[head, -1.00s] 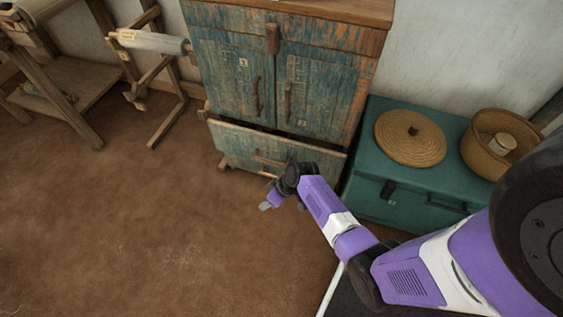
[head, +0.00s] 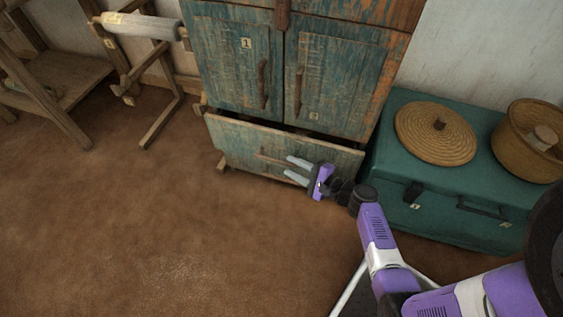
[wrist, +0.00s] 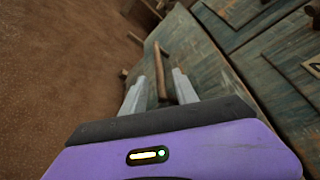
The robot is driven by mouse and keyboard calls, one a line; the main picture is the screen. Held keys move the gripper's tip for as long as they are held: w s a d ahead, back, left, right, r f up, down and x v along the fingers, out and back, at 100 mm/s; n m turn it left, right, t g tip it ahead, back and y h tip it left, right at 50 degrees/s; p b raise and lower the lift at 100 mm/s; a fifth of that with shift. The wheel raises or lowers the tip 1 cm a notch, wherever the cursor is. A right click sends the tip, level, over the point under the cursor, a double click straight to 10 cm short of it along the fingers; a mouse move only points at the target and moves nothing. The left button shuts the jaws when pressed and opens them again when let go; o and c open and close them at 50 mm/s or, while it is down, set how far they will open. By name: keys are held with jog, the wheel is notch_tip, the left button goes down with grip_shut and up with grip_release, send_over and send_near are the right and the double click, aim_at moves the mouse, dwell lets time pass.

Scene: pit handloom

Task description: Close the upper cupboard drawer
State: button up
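The worn blue-green cupboard (head: 335,75) shows a drawer (head: 235,143) below its two doors. This lower drawer stands pulled out, with a dark gap along its top edge. The front above the doors (head: 235,12) is mostly cut off by the top of the head view; I cannot tell whether it is open. My gripper (head: 288,168) is in front of the lower drawer, its two pale fingers apart and pointing at the drawer's bar handle (head: 270,158). In the wrist view the handle (wrist: 161,72) appears between the open fingers (wrist: 158,80); contact cannot be told.
A green chest (head: 455,205) stands right of the cupboard, bearing a round woven lid (head: 436,133) and a basket (head: 532,140). A wooden stand with a pale roll (head: 140,27) is at the left. The brown floor in front is clear.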

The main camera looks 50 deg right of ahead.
aim_at(285, 164)
jog(key=b+x, duration=0.1)
jog(key=x, duration=0.4)
jog(key=shift+w+a+f, duration=0.1)
jog(key=shift+w, duration=0.2)
grip_shut()
dwell(1.1)
